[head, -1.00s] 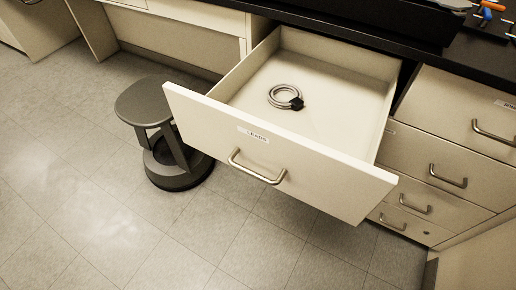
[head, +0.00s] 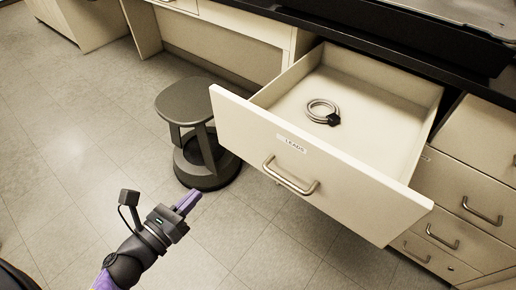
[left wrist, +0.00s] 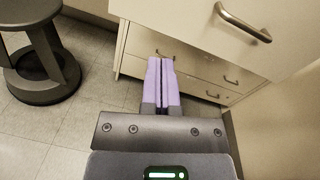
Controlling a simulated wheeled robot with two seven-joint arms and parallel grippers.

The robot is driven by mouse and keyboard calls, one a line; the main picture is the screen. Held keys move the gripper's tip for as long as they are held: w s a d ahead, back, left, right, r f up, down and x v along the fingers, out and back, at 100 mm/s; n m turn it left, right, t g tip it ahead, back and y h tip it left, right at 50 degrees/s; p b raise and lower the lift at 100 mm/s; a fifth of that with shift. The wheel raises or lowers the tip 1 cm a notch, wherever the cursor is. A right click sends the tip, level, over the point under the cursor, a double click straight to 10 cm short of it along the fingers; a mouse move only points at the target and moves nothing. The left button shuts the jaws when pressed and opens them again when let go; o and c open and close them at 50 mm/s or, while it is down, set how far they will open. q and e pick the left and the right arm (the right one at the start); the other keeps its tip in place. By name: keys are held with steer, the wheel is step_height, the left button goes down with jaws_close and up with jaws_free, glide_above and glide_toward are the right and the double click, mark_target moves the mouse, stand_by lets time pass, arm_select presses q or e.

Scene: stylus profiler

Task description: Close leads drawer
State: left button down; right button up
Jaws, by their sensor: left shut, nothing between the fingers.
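The leads drawer (head: 310,168) is pulled far out from under the black bench top, with a "LEADS" label and a bar handle (head: 290,178) on its front. A coiled grey cable with a black plug (head: 322,112) lies inside it. My left gripper (head: 187,202) is left of and in front of the drawer front, apart from it, with its purple fingers shut and empty. In the left wrist view the shut fingers (left wrist: 161,82) point toward the lower drawers, and the drawer front with its handle (left wrist: 243,22) is at upper right. My right gripper is not in view.
A grey round stool (head: 194,130) stands on the floor left of the drawer, close to its left corner. More closed drawers (head: 465,205) with bar handles are below and right. The tiled floor in front is clear.

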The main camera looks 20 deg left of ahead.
mark_target(249, 141)
arm_select(q)
steer(key=w+d+r+m, duration=0.1)
steer(key=w+d, duration=0.1)
steer(key=w, duration=0.2)
steer(key=w+d+r+m+h, duration=0.1)
steer(key=w+d, duration=0.1)
steer(key=w, duration=0.3)
steer(key=w+d+r+m, duration=0.1)
steer(key=w+d, duration=0.1)
steer(key=w, duration=0.2)
steer(key=shift+w, duration=0.15)
